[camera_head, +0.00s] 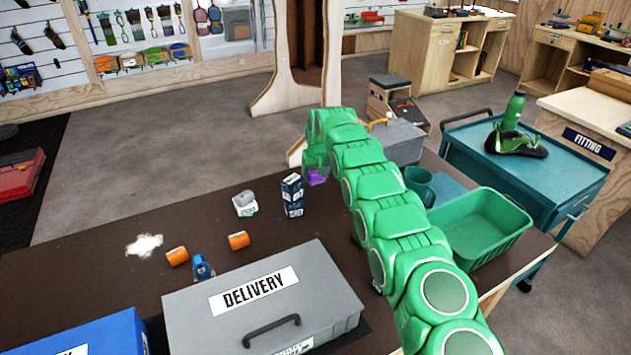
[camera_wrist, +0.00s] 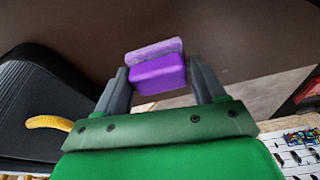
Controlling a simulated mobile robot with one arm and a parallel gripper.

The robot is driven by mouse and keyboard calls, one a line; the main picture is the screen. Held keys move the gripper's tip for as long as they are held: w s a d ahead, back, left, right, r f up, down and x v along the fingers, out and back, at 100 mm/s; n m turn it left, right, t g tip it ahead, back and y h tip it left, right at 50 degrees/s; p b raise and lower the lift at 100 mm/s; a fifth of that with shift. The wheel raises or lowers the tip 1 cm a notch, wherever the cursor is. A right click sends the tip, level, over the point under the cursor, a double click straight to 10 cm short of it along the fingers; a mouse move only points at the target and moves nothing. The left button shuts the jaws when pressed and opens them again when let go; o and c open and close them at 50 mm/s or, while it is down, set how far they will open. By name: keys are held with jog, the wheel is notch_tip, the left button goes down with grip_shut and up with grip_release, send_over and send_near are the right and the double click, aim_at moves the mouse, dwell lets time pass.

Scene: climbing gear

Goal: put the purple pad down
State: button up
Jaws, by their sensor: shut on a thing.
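The purple pad (camera_wrist: 158,75) is a small block with a paler, rough-looking upper layer. In the wrist view it sits between the two grey fingers of my gripper (camera_wrist: 158,68), which is shut on it. In the head view the pad (camera_head: 317,177) shows as a purple patch under my green gripper (camera_head: 315,168), near the far edge of the dark brown table (camera_head: 110,285). I cannot tell whether the pad touches the tabletop. My gripper hides part of it in the head view.
A navy box (camera_head: 292,195), a small grey-and-white item (camera_head: 245,204) and orange cylinders (camera_head: 238,240) stand left of my arm. A grey DELIVERY case (camera_head: 262,305) is in front. White powder (camera_head: 144,244) marks the table's left.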

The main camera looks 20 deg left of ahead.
aim_at(315, 180)
jog(key=shift+f, duration=1.7)
jog(key=shift+f, duration=0.1)
jog(key=o, duration=1.1)
jog(key=shift+c, duration=0.2)
jog(key=v, duration=1.2)
